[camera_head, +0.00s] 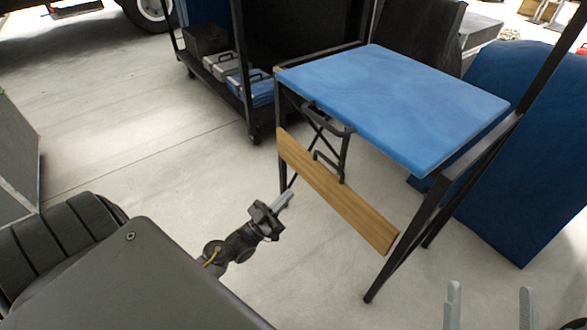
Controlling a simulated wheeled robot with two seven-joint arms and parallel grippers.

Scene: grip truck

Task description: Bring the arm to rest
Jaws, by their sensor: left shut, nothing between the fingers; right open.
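My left gripper (287,199) is shut and empty in the middle of the view. Its arm comes from the lower left, past the dark grey body part. The fingers point up and right, near the left end of a wooden board on a blue-topped table. I cannot tell whether they touch anything there. My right gripper (490,297) shows at the bottom right as two upright grey fingers, spread wide with bare floor between them. The rest of my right arm is out of view.
The blue-topped table (400,95) has thin black legs, a wooden board (335,190) and a black handle (328,120) at its front. A black cart (245,110) with several cases stands behind it. A blue panel (530,150) stands at the right. Concrete floor left of the table is clear.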

